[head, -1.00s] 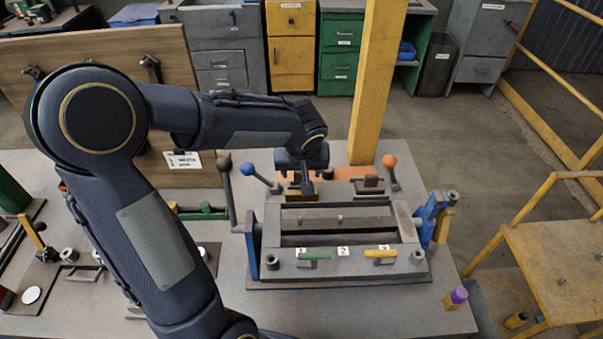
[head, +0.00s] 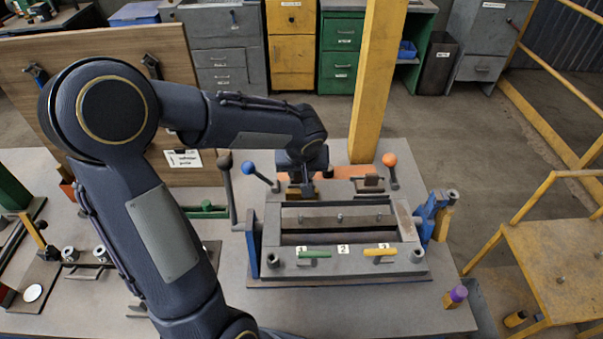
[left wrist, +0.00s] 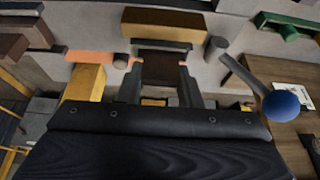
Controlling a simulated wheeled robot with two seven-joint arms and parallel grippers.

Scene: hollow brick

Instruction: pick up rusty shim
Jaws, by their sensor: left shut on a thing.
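My left gripper (head: 302,191) is low behind the grey fixture frame (head: 340,263), near the blue-knobbed lever. In the left wrist view its two fingers (left wrist: 160,72) are shut on a dark brown flat piece, which looks like the rusty shim (left wrist: 160,64). In the head view the gripper and wrist largely hide this piece. I cannot tell whether it is clear of the surface below. My right gripper is not in view.
The blue-knobbed lever (head: 258,177) stands close to the left gripper; its knob also shows in the left wrist view (left wrist: 281,105). An orange-knobbed lever (head: 391,170) and a yellow post (head: 372,80) are to the right. A wooden board (head: 110,75) stands behind my arm.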

